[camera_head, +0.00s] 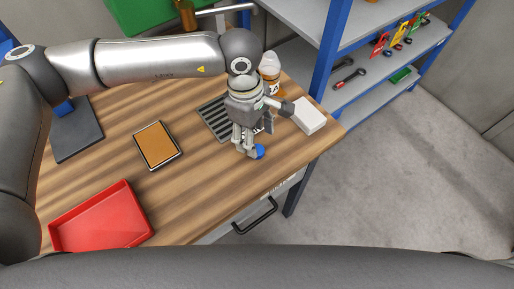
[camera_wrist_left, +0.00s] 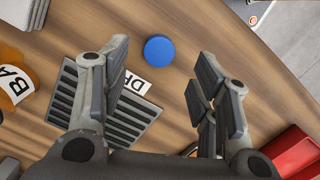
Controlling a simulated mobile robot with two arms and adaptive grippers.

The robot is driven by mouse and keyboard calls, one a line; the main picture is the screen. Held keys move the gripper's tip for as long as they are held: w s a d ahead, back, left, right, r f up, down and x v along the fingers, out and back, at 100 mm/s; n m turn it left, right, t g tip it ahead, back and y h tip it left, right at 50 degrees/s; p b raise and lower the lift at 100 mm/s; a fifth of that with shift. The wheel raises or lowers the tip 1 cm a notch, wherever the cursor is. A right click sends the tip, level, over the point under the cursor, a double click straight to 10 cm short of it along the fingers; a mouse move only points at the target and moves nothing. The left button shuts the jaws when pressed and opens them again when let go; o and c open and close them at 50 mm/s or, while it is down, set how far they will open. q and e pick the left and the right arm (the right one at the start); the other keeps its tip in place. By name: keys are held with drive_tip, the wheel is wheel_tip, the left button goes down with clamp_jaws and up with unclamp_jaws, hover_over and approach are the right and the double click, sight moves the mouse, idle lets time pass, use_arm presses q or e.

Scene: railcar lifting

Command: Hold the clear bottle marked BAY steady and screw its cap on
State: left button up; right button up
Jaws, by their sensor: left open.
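My left gripper (camera_head: 248,151) points down right beside the cap, open and empty. In the left wrist view the cap appears between its fingers (camera_wrist_left: 165,68), towards the far side. My right gripper is not in view.
A dark slotted grate (camera_head: 213,118) with a white "DR" label lies under my left gripper. A white box (camera_head: 308,116) sits near the right edge. A cork-topped tray (camera_head: 156,144) and a red tray (camera_head: 102,220) are to the left. Blue-posted shelving (camera_head: 325,75) stands behind.

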sight(256, 144)
use_arm(q)
drive_tip(key=shift+f+p, duration=0.2)
drive_tip(key=shift+p, duration=0.1)
wheel_tip(256, 144, down, 4)
drive_tip(key=shift+s+d+r+p, duration=0.1)
drive_tip(key=shift+r+p, duration=0.15)
drive_tip(key=shift+p, duration=0.75)
drive_tip(key=shift+f, duration=0.65)
drive_tip(key=shift+c, duration=0.4)
drive_tip(key=c, duration=0.7)
